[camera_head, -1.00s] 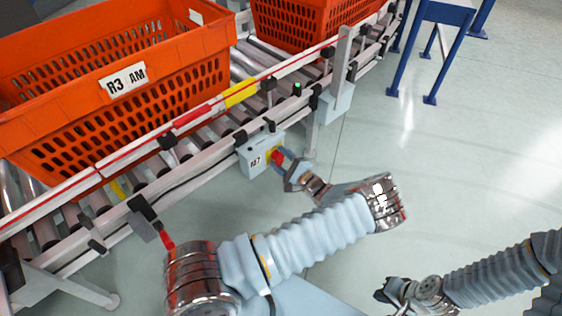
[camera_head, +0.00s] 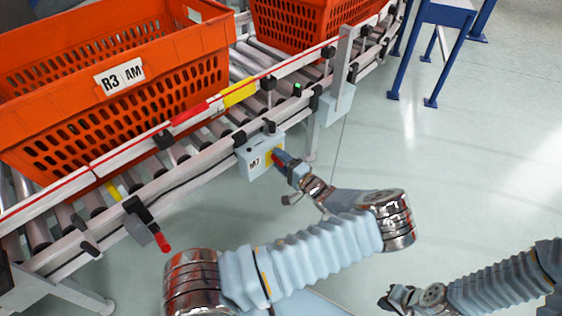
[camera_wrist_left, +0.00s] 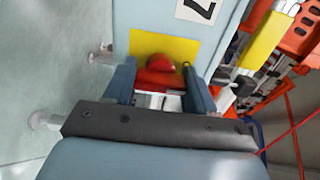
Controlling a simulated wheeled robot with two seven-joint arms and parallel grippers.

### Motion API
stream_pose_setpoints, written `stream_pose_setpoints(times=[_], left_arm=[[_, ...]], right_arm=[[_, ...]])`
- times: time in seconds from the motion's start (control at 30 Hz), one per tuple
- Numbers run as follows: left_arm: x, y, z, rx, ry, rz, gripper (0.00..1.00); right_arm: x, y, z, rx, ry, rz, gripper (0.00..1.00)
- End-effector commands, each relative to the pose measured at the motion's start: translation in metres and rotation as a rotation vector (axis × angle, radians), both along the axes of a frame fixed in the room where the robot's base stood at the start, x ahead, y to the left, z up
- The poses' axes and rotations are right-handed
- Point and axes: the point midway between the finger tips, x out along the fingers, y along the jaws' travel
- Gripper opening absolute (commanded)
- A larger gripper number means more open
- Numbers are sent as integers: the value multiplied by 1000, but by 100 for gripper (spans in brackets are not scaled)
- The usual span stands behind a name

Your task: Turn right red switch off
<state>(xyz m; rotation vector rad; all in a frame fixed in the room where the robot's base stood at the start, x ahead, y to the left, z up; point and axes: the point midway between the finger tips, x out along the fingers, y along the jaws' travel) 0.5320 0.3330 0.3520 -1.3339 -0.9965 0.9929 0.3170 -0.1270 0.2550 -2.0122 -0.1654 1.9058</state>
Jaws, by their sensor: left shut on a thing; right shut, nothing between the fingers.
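The right red switch (camera_head: 275,157) is on the yellow plate of a grey box marked M7 (camera_head: 255,163), fixed to the conveyor's side. My left gripper (camera_head: 284,160) is shut on this switch and partly hides it. In the left wrist view, the red switch (camera_wrist_left: 158,63) has a round knob and a red bar, which lies between the two blue-grey fingers (camera_wrist_left: 160,88) in front of the yellow plate. My right gripper (camera_head: 391,298) is shut and empty, low over the floor, away from the box.
An orange tote labelled R3 AM (camera_head: 150,100) stands on the roller conveyor (camera_head: 190,170); another orange tote (camera_head: 305,30) is behind it. A red-tipped lever (camera_head: 161,241) sticks out from the conveyor's left part. A blue-legged stand (camera_head: 435,50) is at the back right.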

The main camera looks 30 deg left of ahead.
Motion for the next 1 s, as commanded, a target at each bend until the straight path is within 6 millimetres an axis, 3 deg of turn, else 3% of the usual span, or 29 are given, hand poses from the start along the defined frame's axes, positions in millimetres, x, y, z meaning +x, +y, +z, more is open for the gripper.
stream_pose_setpoints(times=[0.47,0.5,0.63,1.0], left_arm=[[-2,0,-2,-7,-12,2,25],[-2,0,-2,-7,-12,2,60],[-1,0,-1,-5,-11,2,80],[-2,-6,-1,-6,-12,-1,81]], right_arm=[[0,0,-1,0,0,0,0],[0,0,-1,0,0,0,0],[0,0,-1,0,0,0,0],[0,0,-1,0,0,0,0]])
